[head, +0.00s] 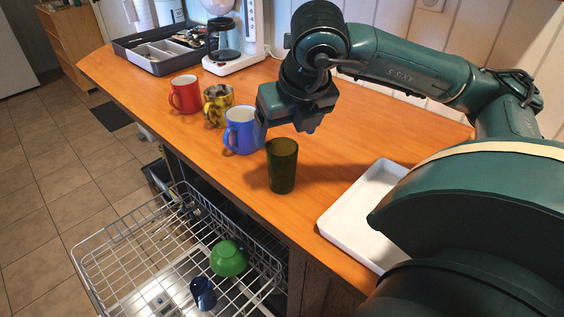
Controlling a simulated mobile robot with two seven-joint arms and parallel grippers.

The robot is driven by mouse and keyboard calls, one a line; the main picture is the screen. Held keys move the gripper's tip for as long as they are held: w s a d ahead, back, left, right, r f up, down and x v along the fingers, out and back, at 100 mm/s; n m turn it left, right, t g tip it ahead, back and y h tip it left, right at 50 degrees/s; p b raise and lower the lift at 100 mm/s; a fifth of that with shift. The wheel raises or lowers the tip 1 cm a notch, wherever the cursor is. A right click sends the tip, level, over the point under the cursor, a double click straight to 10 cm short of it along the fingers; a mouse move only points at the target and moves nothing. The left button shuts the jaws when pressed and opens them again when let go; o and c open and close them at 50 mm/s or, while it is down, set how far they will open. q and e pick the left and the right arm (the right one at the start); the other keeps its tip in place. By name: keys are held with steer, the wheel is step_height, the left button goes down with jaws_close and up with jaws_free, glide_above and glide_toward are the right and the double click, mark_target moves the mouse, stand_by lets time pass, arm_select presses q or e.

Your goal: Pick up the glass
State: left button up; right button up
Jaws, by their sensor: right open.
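The glass (282,170) is a dark green, see-through tumbler standing upright near the front edge of the orange-brown counter (330,200). My right gripper (284,128) is just above and behind the glass, pointing downward, with its jaws open. It looks empty. In this view its lower end comes close to the glass rim; I cannot tell the exact gap. My left gripper does not show.
A blue mug (240,133), a yellow patterned mug (217,106) and a red mug (185,95) stand left of the glass. A white tray (335,222) lies to the right. Below is an open dishwasher rack (120,262) with a green bowl (229,259). A coffee maker (236,62) stands behind.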

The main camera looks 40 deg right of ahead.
mark_target(280, 153)
steer(key=x, duration=0.8)
steer(key=shift+s+p, duration=0.2)
steer(key=shift+p, duration=0.2)
steer(key=c, duration=1.3)
